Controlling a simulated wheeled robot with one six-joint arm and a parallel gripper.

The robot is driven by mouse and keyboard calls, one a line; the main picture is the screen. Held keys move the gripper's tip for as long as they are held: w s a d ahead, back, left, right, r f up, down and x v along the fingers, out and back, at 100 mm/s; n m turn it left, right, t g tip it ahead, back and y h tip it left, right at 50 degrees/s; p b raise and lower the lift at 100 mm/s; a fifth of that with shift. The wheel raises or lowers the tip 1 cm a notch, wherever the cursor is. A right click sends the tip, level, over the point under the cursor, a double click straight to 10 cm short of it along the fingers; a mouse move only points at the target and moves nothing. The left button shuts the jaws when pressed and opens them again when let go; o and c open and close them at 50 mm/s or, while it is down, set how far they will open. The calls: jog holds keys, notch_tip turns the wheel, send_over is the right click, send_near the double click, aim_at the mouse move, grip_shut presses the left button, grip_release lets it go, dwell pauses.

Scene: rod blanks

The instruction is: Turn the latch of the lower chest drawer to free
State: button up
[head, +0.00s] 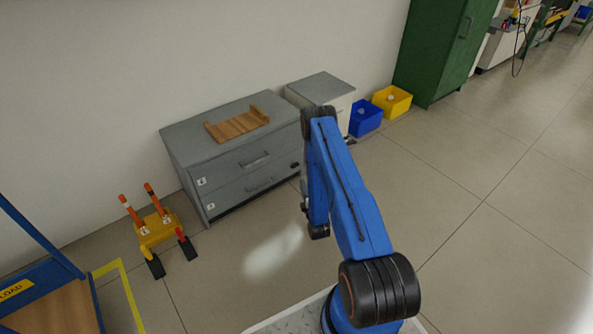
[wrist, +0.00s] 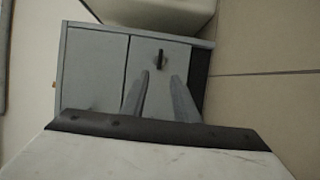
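The grey chest (head: 188,150) stands against the wall, with two drawer fronts. The lower drawer (head: 232,193) has a bar handle and a small black latch (head: 294,165) near its right end. In the wrist view the chest appears turned on its side, with the lower drawer (wrist: 150,80) on the right. The latch (wrist: 162,60) is a short dark bar lying parallel to the seam between the drawers. My gripper (wrist: 160,77) is open and empty, its fingertips pointing toward the latch, apart from it in the picture.
A wooden tray (head: 237,127) sits on the chest. A smaller grey cabinet (head: 322,84), a blue bin (head: 366,118) and a yellow bin (head: 393,102) stand to the right. A yellow rod stand (head: 158,229) is on the floor left. Floor before the chest is clear.

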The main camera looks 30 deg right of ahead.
aim_at(295, 165)
jog(key=x, duration=1.3)
jog(key=shift+w, duration=0.25)
grip_shut()
